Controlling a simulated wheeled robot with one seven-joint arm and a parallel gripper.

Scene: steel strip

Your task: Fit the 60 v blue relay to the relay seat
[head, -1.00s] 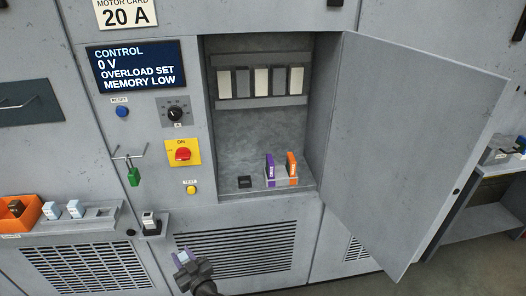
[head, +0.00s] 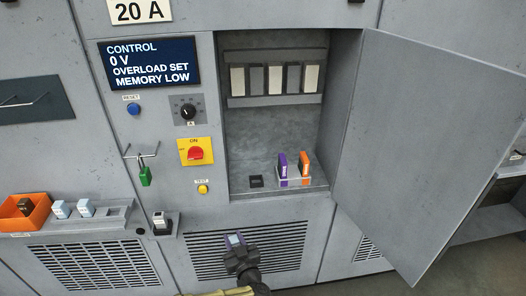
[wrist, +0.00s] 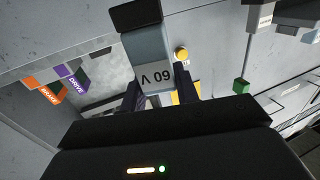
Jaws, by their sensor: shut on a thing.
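My gripper (head: 241,262) is shut on the 60 V relay (head: 235,240), in front of the lower louvres and below the open cabinet. In the wrist view the relay (wrist: 151,60) is grey-blue with a dark end, and its "60 V" label appears upside down between the dark fingers (wrist: 160,92). The relay seat appears to be the small black socket (head: 256,181) on the cabinet floor, left of the purple DRIVE relay (head: 283,166) and orange BRAKE relay (head: 305,167). The socket looks empty and stands apart from the held relay, up and to its right.
The cabinet door (head: 415,150) stands open to the right. A side ledge holds an orange bin (head: 40,217) and two pale blue relays (head: 60,209). A grey-white relay (head: 159,221) stands on a small shelf. A red switch (head: 195,153) and yellow button (head: 203,189) lie left of the opening.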

